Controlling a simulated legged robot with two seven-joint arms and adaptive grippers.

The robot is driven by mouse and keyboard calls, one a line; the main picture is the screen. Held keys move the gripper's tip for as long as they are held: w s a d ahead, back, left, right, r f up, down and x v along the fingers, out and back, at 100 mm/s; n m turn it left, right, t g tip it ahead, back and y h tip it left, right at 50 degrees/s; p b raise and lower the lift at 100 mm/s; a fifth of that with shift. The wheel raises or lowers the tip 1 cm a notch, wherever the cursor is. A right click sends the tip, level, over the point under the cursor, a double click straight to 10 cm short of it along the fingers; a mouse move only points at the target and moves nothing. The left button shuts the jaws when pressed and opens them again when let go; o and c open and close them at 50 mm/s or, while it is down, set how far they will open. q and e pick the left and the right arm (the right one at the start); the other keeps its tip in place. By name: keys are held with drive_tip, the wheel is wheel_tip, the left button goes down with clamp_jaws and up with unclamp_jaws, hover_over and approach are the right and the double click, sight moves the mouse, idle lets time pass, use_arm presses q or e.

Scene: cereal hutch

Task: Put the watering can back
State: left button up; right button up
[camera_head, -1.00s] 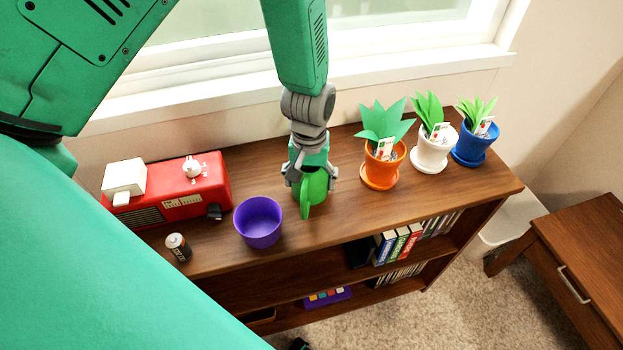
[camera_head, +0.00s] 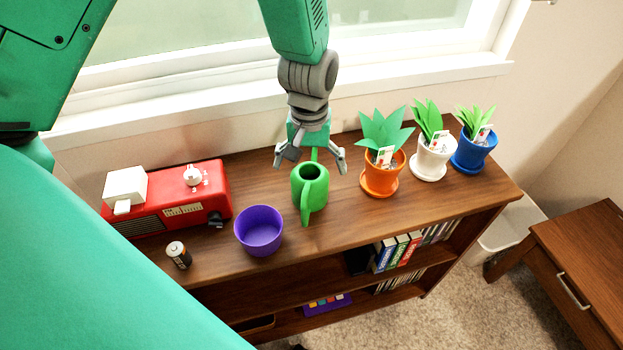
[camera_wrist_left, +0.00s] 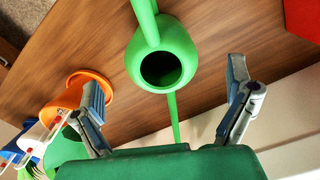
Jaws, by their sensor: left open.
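The green watering can (camera_head: 311,186) stands upright on the wooden shelf top, between the purple pot and the orange plant pot. My left gripper (camera_head: 310,164) is open, above and just behind the can, with its fingers spread and empty. In the left wrist view the can (camera_wrist_left: 160,52) shows its dark round opening, beyond and between the two open fingertips of my left gripper (camera_wrist_left: 168,82), apart from both. My right gripper is not in view.
A purple pot (camera_head: 258,232), a battery (camera_head: 178,254) and a red radio (camera_head: 170,198) are left of the can. Orange (camera_head: 381,177), white (camera_head: 432,160) and blue (camera_head: 471,152) plant pots stand to the right. The window wall (camera_head: 250,138) is close behind.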

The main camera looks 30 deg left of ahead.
use_arm(q)
drive_tip(key=r, duration=0.5)
drive_tip(key=shift+d, duration=0.35)
drive_tip(key=shift+a+f, duration=0.1)
drive_tip(key=shift+a, duration=0.15)
